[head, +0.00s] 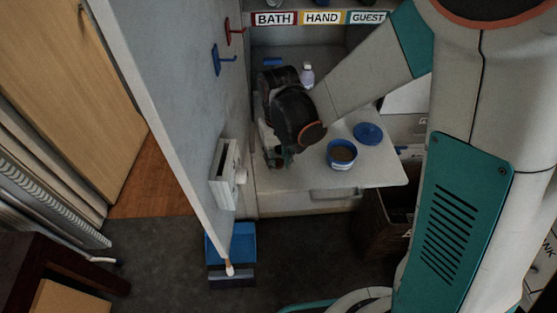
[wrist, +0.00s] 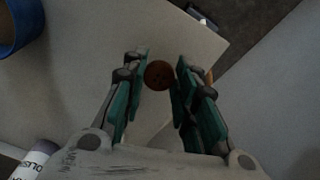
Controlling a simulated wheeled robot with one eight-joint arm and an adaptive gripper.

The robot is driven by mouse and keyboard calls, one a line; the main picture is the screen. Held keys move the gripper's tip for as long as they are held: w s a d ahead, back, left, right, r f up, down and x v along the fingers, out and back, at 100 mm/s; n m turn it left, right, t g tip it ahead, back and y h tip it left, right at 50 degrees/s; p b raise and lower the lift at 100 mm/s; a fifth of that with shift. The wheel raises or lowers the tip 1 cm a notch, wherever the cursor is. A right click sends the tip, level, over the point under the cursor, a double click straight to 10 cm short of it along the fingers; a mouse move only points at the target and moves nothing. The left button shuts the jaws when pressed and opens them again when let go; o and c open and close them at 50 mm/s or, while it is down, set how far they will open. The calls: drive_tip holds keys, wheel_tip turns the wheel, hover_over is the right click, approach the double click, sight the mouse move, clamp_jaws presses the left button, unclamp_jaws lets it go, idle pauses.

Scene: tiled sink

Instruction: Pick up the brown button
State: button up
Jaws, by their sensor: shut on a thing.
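The brown button (wrist: 158,74) is a small, round, dark brown disc with holes. In the wrist view it sits between the fingertips of my gripper (wrist: 161,80), which is shut on it. In the head view my gripper (head: 277,158) points down over the left part of the pale counter (head: 300,180), close to the grey wall panel. The button cannot be made out in the head view. I cannot tell whether it is raised off the surface.
A blue tin (head: 342,154) and its blue lid (head: 368,134) are on the counter, right of my gripper. A white bottle (head: 307,75) stands behind. The wall panel (head: 190,100), with hooks and a white box (head: 225,174), borders the left side.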

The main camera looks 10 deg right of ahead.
sight(279, 163)
wheel_tip(279, 163, up, 17)
drive_tip(key=p, duration=1.1)
drive_tip(key=shift+r, duration=0.15)
